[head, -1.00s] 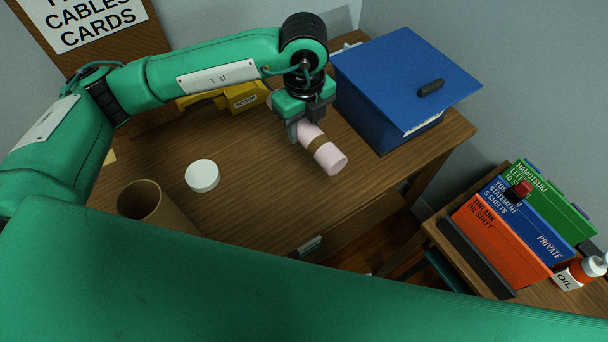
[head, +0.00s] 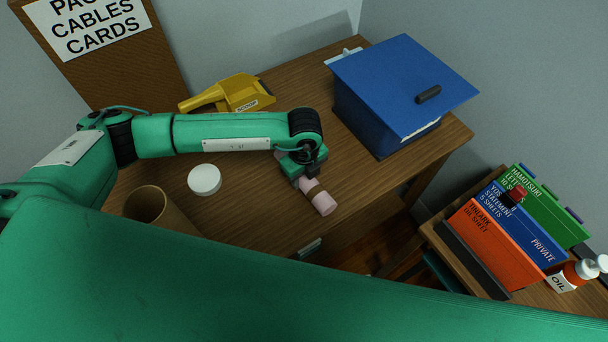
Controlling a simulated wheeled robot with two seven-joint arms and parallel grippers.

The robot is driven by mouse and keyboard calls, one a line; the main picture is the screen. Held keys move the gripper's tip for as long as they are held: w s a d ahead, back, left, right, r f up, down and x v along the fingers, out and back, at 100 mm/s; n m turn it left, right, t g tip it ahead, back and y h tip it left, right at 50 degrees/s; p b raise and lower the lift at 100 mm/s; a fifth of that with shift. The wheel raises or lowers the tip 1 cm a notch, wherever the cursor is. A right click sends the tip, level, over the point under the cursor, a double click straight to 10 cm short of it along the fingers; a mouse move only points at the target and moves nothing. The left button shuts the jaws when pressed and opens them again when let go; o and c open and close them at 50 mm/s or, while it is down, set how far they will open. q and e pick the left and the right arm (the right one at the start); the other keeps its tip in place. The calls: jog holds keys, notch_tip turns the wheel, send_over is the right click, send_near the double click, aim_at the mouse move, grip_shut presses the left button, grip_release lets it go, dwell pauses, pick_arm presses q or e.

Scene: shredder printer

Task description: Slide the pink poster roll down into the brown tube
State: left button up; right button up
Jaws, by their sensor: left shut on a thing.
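The pink poster roll (head: 323,204) with a brown band is in the head view, right of the middle of the wooden table. My left gripper (head: 308,182) is shut on it around its middle, with the near end sticking out towards the table's front edge. The roll lies slanted; I cannot tell whether it touches the table. The brown tube (head: 150,207) stands open end up at the front left of the table, well left of the gripper. Its lower part is hidden behind my green body part in front. My right gripper is not in view.
A white round cap (head: 204,180) lies between tube and roll. A yellow scoop (head: 232,94) lies at the back. A blue box with a lid (head: 400,85) stands at the back right. Folders (head: 510,240) and an oil bottle (head: 572,275) are on a lower side table.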

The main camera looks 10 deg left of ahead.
pick_arm(q)
jog(key=shift+f, duration=0.6)
jog(key=o, duration=0.7)
jog(key=shift+o, duration=1.4)
jog(key=shift+r, duration=0.2)
notch_tip(320, 180, up, 3)
jog(key=shift+f+b, duration=0.15)
jog(key=shift+b, duration=0.5)
notch_tip(320, 180, up, 2)
jog(key=shift+d+r+b, duration=0.1)
jog(key=shift+d+b, duration=0.05)
jog(key=shift+b, duration=0.2)
notch_tip(320, 180, up, 9)
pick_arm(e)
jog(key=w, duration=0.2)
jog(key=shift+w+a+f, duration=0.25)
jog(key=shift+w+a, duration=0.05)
